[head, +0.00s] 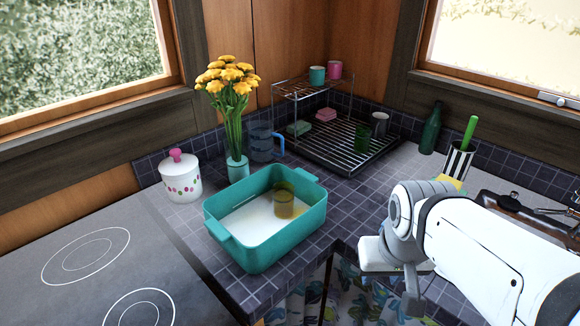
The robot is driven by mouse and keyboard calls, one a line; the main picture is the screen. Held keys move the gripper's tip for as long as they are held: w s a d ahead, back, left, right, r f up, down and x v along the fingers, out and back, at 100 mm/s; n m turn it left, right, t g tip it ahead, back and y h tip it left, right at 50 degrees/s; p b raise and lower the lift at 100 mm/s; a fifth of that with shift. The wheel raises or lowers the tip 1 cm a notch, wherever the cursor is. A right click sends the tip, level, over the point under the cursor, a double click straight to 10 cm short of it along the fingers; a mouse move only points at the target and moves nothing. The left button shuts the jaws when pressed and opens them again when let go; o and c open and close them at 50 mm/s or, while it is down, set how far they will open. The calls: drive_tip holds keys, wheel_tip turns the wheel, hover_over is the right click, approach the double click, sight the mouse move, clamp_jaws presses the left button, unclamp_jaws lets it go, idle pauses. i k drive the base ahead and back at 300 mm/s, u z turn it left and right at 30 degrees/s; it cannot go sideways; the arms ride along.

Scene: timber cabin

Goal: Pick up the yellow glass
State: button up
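The yellow glass (284,203) is a small see-through amber tumbler. It stands upright inside the teal tub (262,250), towards its back right, on the pale bottom. My white arm comes in from the right edge, and its end part (395,255) hangs over the front edge of the counter, right of the tub and apart from the glass. I cannot make out two fingertips there, so whether my gripper is open or shut does not show.
A vase of yellow flowers (237,170), a blue jug (262,142) and a white lidded jar (181,178) stand behind the tub. A green bottle (430,130) and striped holder (458,163) stand right. Tiles right of the tub are clear.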

sight(283, 192)
drive_tip(key=z, duration=0.1)
drive_tip(key=k, duration=1.25)
drive_tip(key=u, duration=0.35)
drive_tip(key=i, duration=1)
drive_tip(key=u, duration=0.1)
